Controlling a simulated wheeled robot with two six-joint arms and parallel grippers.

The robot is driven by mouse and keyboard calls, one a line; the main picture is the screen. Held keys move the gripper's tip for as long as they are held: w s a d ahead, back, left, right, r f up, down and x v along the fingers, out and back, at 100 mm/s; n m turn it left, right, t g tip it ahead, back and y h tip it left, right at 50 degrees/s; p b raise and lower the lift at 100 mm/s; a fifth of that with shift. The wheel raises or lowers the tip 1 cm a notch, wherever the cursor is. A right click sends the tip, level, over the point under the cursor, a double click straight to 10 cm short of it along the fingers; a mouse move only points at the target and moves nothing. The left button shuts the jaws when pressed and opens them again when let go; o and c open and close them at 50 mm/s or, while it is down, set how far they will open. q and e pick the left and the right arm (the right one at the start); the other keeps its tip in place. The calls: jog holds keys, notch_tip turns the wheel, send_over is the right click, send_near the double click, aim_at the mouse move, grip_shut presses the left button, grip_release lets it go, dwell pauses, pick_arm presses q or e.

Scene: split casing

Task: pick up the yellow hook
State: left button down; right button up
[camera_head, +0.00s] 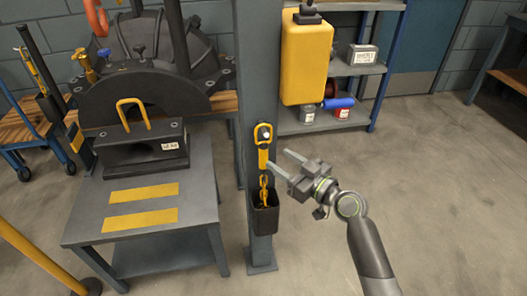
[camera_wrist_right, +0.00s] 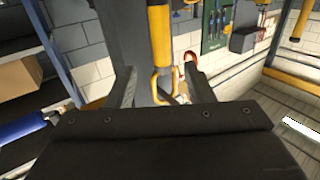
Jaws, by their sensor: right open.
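The yellow hook (camera_head: 263,152) hangs upright on the grey column, its loop around a light-coloured peg. A yellow chain (camera_head: 264,190) runs from its lower end into a black holder (camera_head: 265,215) on the column. My right gripper (camera_head: 277,157) is open and empty, just right of the hook, with its fingers pointing at it. In the right wrist view, the hook (camera_wrist_right: 160,40) shows between the two fingers (camera_wrist_right: 161,82), with its loop lower in the picture. I cannot tell whether a finger touches it. My left gripper is not in view.
The grey column (camera_head: 252,60) stands directly behind the hook. A grey table (camera_head: 88,215) with yellow stripes and a dark block with a yellow handle (camera_head: 133,104) is at left. A yellow tank (camera_head: 306,62) and a shelf stand behind. The floor at right is clear.

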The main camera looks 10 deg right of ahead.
aim_at(267, 153)
jog(key=x, duration=0.4)
jog(key=shift+w+a+p, duration=0.25)
jog(key=shift+a+p, duration=0.1)
grip_shut()
